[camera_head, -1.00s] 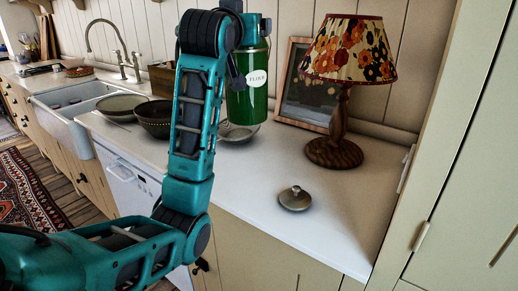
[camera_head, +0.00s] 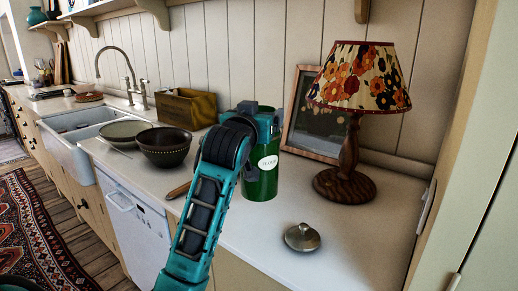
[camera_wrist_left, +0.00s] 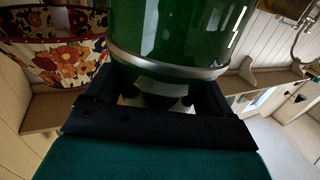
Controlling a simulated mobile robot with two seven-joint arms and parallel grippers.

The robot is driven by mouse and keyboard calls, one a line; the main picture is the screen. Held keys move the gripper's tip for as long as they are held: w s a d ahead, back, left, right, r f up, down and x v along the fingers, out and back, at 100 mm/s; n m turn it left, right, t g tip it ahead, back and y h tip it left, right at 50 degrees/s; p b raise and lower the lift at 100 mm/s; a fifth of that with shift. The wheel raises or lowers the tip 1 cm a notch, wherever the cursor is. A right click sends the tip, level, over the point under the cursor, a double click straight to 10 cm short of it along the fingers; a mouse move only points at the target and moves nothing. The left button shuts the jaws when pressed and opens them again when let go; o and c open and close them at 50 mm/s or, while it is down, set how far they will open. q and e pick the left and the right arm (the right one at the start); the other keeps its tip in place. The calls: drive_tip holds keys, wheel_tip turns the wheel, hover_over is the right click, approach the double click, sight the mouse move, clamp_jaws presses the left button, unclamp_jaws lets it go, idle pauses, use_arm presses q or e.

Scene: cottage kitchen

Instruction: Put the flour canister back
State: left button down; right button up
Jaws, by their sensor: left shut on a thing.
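The flour canister (camera_head: 262,180) is green with a white oval label and stands upright at or just above the white counter (camera_head: 240,225); I cannot tell whether it touches. My left gripper (camera_head: 264,122) is shut on its upper part. In the left wrist view, the green canister (camera_wrist_left: 175,30) with a metal band fills the space past the dark jaws of my left gripper (camera_wrist_left: 165,95). A round metal lid (camera_head: 302,238) with a knob lies on the counter in front, to the right of the canister. My right gripper is not in view.
A lamp (camera_head: 347,165) with a floral shade and a framed picture (camera_head: 318,115) stand behind, to the right. The counter's front right is clear around the lid. A wall shelf (camera_head: 105,8) is above left.

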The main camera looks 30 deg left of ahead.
use_arm(q)
wheel_tip(320, 180, down, 6)
drive_tip(key=b, duration=0.1)
drive_tip(key=shift+f, duration=0.15)
idle(0.4)
drive_tip(key=shift+f, duration=0.2)
unclamp_jaws()
drive_tip(key=shift+f, duration=0.1)
drive_tip(key=v, duration=1.2)
drive_tip(key=shift+s, duration=0.1)
